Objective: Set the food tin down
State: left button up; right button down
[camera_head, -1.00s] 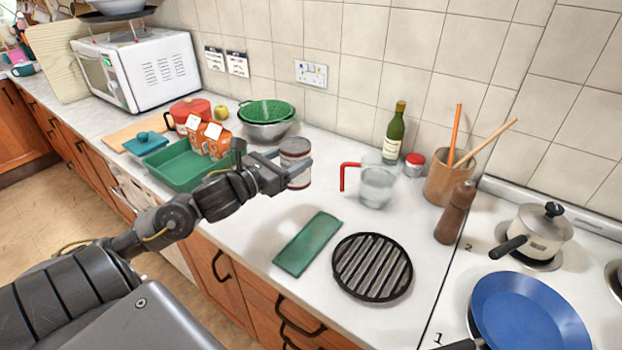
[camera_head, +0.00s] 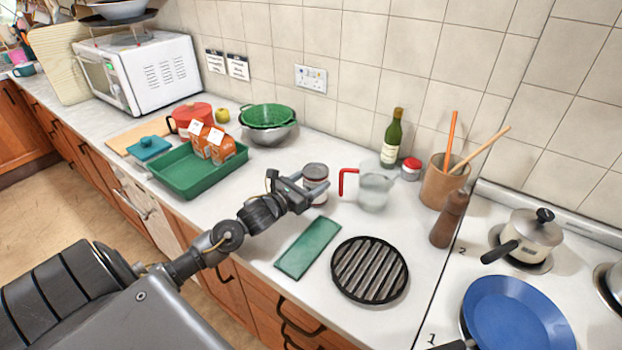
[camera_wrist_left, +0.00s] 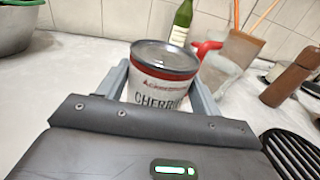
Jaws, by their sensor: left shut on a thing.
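The food tin (camera_head: 315,178) is a white and red can with a grey lid. Its label reads "CHERRI..." in the left wrist view (camera_wrist_left: 160,80). My left gripper (camera_head: 311,188) is shut on the tin, with one finger on each side of it. The tin is upright, just left of the glass jug with a red handle. It is at or close to the white worktop (camera_head: 235,205); its base is hidden by the gripper, so I cannot tell whether it touches. My right gripper is not in view.
The glass jug (camera_head: 374,190) stands close to the tin's right. A green mat (camera_head: 308,247) and a round ribbed grill (camera_head: 370,269) lie in front. A green tray (camera_head: 180,178) with cartons is to the left. A green colander (camera_head: 268,115) in a bowl stands behind.

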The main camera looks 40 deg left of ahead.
pick_arm(q)
jog(key=shift+f, duration=0.15)
jog(key=o, duration=0.9)
jog(key=shift+f, duration=0.1)
jog(key=o, duration=0.4)
